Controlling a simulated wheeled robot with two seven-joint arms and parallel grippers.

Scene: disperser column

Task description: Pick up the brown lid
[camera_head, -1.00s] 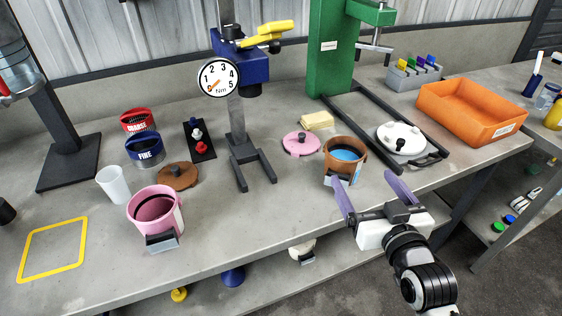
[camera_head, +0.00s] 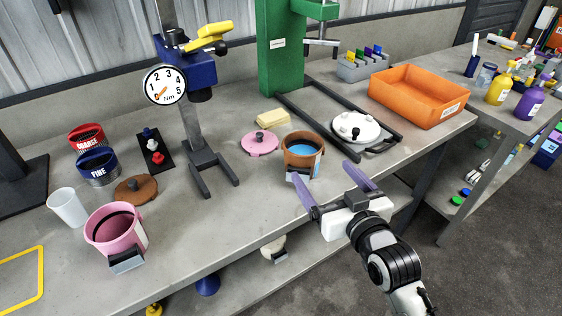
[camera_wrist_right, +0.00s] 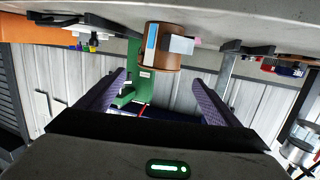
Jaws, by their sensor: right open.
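The brown lid (camera_head: 136,189) lies flat on the grey bench, left of the torque stand, with a dark knob on top. It is behind the pink pot (camera_head: 117,232) and right of the white cup. My right gripper (camera_head: 329,187) is open and empty at the bench's front edge, beside the brown pot (camera_head: 302,158) and far to the right of the brown lid. In the right wrist view the brown pot (camera_wrist_right: 161,58) shows upside down beyond the open fingers (camera_wrist_right: 160,95); the brown lid is not made out there. My left gripper is not in view.
A pink lid (camera_head: 260,147), yellow block (camera_head: 273,117) and white-lidded pan (camera_head: 355,129) lie on the bench. The torque stand (camera_head: 203,155) stands between the lid and the right gripper. An orange tray (camera_head: 420,99) is at right. Bare bench lies front centre.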

